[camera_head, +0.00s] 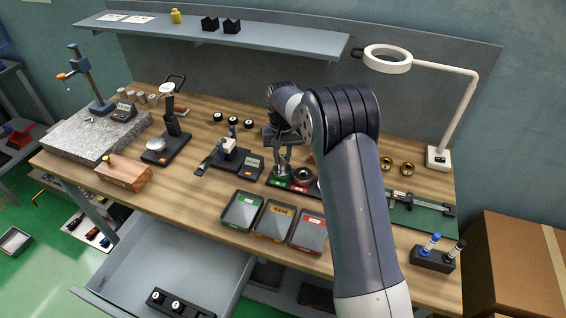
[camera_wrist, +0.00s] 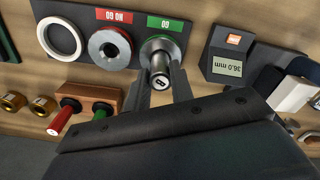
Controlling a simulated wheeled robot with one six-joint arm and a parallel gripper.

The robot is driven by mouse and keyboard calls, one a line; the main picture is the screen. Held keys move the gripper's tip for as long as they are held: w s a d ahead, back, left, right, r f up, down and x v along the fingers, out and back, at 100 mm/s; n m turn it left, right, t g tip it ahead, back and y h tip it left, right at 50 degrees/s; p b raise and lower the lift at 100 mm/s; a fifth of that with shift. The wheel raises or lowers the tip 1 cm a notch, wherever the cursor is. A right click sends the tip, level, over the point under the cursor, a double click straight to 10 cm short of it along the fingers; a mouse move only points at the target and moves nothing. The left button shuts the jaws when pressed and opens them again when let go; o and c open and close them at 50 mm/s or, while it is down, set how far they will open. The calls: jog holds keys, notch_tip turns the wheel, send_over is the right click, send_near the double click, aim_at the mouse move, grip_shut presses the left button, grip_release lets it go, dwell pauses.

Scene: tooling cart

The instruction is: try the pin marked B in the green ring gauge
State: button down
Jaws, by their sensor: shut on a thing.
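My gripper (camera_wrist: 160,88) is shut on the pin marked B (camera_wrist: 158,79), a steel pin with its letter on the end facing the wrist camera. The pin lines up with the green ring gauge (camera_wrist: 164,47), a steel ring beside the green GO label (camera_wrist: 166,23). The pin covers part of the ring's opening, and I cannot tell whether its far end is inside the ring or just above it. In the head view my gripper (camera_head: 283,152) is over the green-labelled end of the gauge block (camera_head: 278,181), partly hidden by my arm.
The NO GO ring (camera_wrist: 109,47) and a white ring (camera_wrist: 59,39) sit beside it on the same block. A display reading 36.0 mm (camera_wrist: 228,62) stands close by. Green, yellow and red trays (camera_head: 242,210) lie in front. An open drawer (camera_head: 190,262) juts out below the bench.

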aim_at(282, 156)
jog(key=shift+r, duration=0.15)
jog(key=shift+r+p, duration=0.35)
jog(key=shift+p, duration=0.1)
jog(key=shift+r, duration=0.4)
jog(key=shift+r+p, duration=0.6)
jog(key=shift+r+p, duration=1.75)
jog(key=shift+r, duration=0.75)
jog(key=shift+f, duration=0.1)
